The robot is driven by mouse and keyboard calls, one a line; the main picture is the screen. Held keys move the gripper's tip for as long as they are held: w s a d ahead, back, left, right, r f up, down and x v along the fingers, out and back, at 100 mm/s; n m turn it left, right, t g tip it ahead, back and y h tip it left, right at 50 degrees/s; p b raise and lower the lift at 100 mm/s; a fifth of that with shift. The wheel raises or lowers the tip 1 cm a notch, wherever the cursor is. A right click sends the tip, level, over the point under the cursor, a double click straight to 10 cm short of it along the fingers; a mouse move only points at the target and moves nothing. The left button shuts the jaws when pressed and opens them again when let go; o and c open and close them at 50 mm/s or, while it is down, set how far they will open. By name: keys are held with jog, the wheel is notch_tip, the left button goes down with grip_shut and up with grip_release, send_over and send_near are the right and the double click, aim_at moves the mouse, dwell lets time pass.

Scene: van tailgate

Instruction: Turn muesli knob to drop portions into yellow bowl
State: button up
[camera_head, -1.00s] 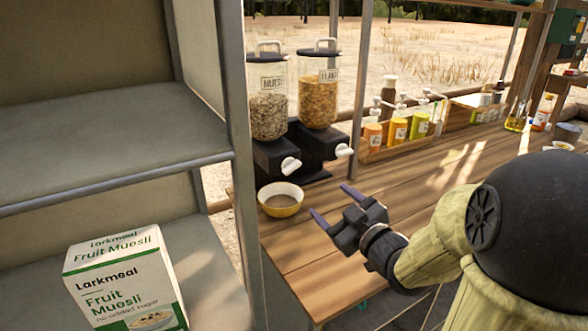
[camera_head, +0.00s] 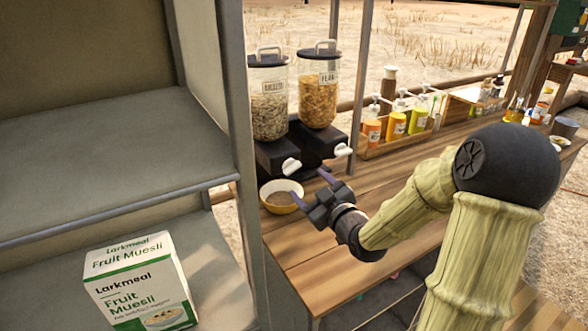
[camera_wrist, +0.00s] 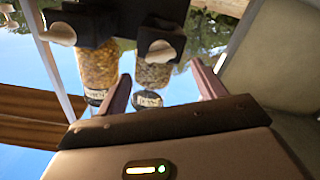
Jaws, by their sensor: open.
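The muesli dispenser (camera_head: 269,105) is the left of two clear canisters on black bases. Its white knob (camera_head: 291,166) sticks out at the front; in the wrist view the muesli knob (camera_wrist: 160,48) shows between and just beyond my fingers, with the scene upside down. The yellow bowl (camera_head: 281,209), white inside with brown contents, stands under the muesli outlet. My gripper (camera_head: 309,184) is open and empty, its fingers reaching toward the muesli knob in front of the bowl. Contact with the knob cannot be seen. The left fingertip overlaps the bowl's right edge in the head view.
The flakes dispenser (camera_head: 318,92) and its white knob (camera_head: 342,150) stand close on the right. A metal shelf post (camera_head: 240,150) rises at the left. A Larkmeal muesli box (camera_head: 140,285) sits on the lower shelf. Sauce bottles (camera_head: 395,123) stand farther right; the front counter is clear.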

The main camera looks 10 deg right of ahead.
aim_at(295, 171)
jog(key=x, duration=0.8)
jog(key=shift+w+f, duration=0.1)
jog(key=shift+w, duration=0.25)
jog(key=shift+s+a, duration=0.1)
jog(key=shift+s, duration=0.1)
jog(key=c, duration=1)
